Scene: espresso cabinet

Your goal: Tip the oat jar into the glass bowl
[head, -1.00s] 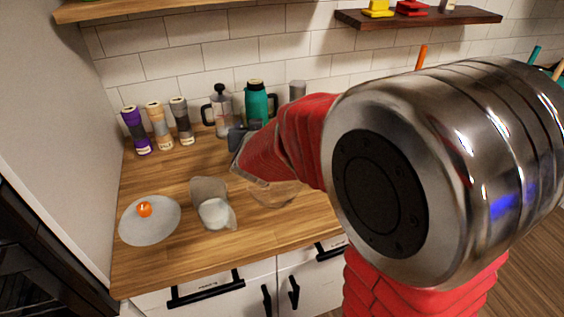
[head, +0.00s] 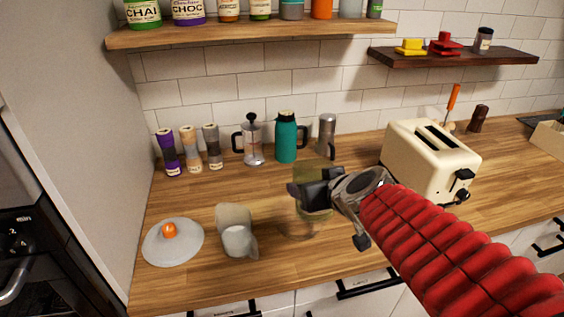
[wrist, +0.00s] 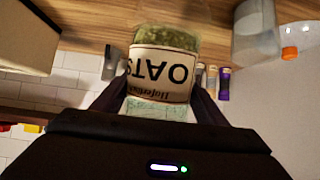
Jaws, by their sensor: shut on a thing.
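My gripper (head: 325,187) is shut on the oat jar (head: 313,204), a clear jar with greenish contents. In the wrist view the jar (wrist: 163,75) sits between the fingers, its OATS label upside down in a picture that is itself upside down, so it looks about upright. Oats show at its base end.
A pale, partly clear container (head: 236,232) and a white lid with an orange knob (head: 172,243) lie to the left. Grinders (head: 190,149), a French press (head: 253,140), a teal flask (head: 286,137) and a steel flask (head: 327,137) stand behind. A toaster (head: 420,165) stands right.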

